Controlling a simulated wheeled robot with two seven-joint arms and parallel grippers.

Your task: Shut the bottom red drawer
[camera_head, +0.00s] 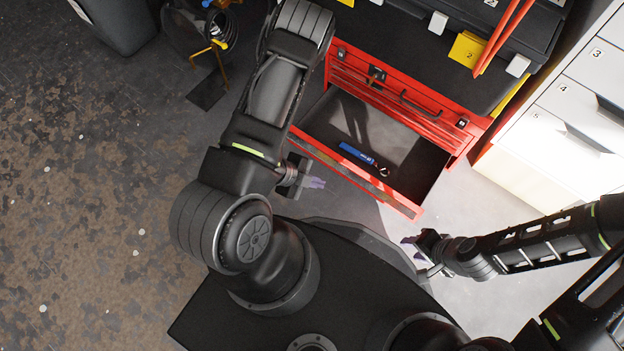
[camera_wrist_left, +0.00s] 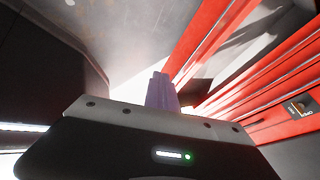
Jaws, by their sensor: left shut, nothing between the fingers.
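The bottom red drawer (camera_head: 345,178) is pulled out of the red tool chest (camera_head: 400,92) in the head view. A blue-handled tool (camera_head: 358,154) lies inside it. My left gripper (camera_head: 316,182) is shut and empty, close to the drawer's front panel near its left end; I cannot tell if it touches. In the left wrist view, its purple fingertips (camera_wrist_left: 162,92) are together, with the red drawer edge (camera_wrist_left: 205,40) beyond them. My right gripper (camera_head: 408,241) is just in front of the drawer's right end, apart from it; its finger opening is too small to tell.
A white cabinet (camera_head: 560,140) with numbered drawers stands to the right. Black cases and a yellow tag (camera_head: 467,50) sit on top of the chest. A stand with yellow parts (camera_head: 205,52) is at the upper left.

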